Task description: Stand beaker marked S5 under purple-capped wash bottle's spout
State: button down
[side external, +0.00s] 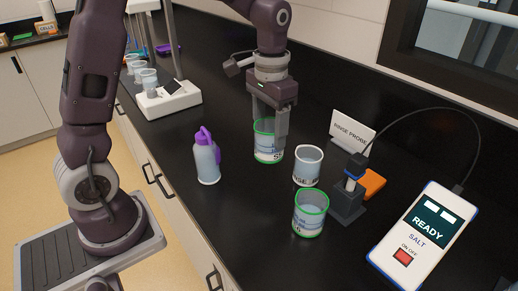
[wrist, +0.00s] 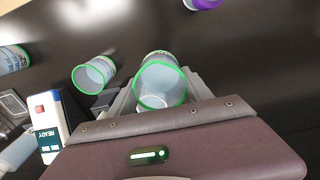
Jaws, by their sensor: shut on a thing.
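My gripper (side external: 268,138) points down and is shut on a green-rimmed clear beaker (side external: 264,154), which is upright. Its label shows an S, but a finger hides the rest. In the wrist view the held beaker (wrist: 160,85) sits between both fingers (wrist: 162,92). I cannot tell whether its base touches the counter. The wash bottle (side external: 207,163) with its purple cap and spout stands upright to the left of the held beaker, apart from it.
A pale-rimmed rinse beaker (side external: 307,167) and another green-rimmed beaker (side external: 311,216) stand to the right. Beyond are a probe holder (side external: 349,200), a rinse probe sign (side external: 352,133) and a salt meter (side external: 425,240) reading READY. Several beakers (side external: 149,82) stand near the white tap stand (side external: 168,101).

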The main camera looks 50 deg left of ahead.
jog(key=shift+s+a+m, duration=0.15)
jog(key=shift+s+m, duration=0.2)
jog(key=shift+m, duration=0.15)
jog(key=shift+s+a+f+m, duration=0.5)
jog(key=shift+s+f+m, duration=1.25)
jog(key=shift+m, duration=1.05)
jog(key=shift+s+a+f+m, duration=0.45)
jog(key=shift+s+f+m, duration=0.85)
jog(key=shift+s+m, duration=1.1)
jog(key=shift+s+a+f+m, duration=0.5)
jog(key=shift+s+f+m, duration=1.05)
jog(key=shift+m, duration=1.65)
jog(key=shift+f, duration=0.15)
jog(key=shift+c, duration=2.2)
grip_release()
